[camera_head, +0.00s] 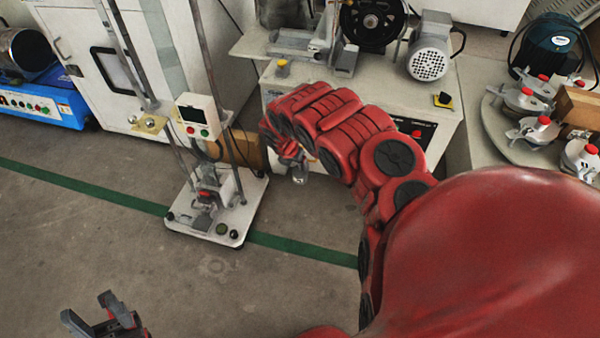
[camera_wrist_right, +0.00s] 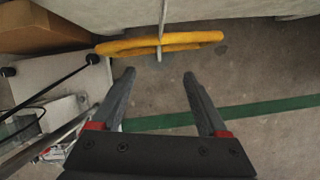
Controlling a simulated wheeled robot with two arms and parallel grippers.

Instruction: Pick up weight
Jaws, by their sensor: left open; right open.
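I cannot identify the weight for certain. In the right wrist view a yellow curved piece (camera_wrist_right: 190,38) with a thin grey rod through it lies just beyond the fingertips. My right gripper (camera_wrist_right: 159,76) is open and empty, its fingers pointing towards that piece with a gap between. In the head view my right arm reaches to the right side of the test stand (camera_head: 215,215), and its hand is mostly hidden. My left gripper (camera_head: 90,310) is open and empty at the lower left, over the floor, away from the stand.
A cardboard box (camera_wrist_right: 40,25) stands behind the stand. A white bench with a motor (camera_head: 430,60) is at the back, and a table with several red-knobbed metal pieces (camera_head: 537,130) is at the right.

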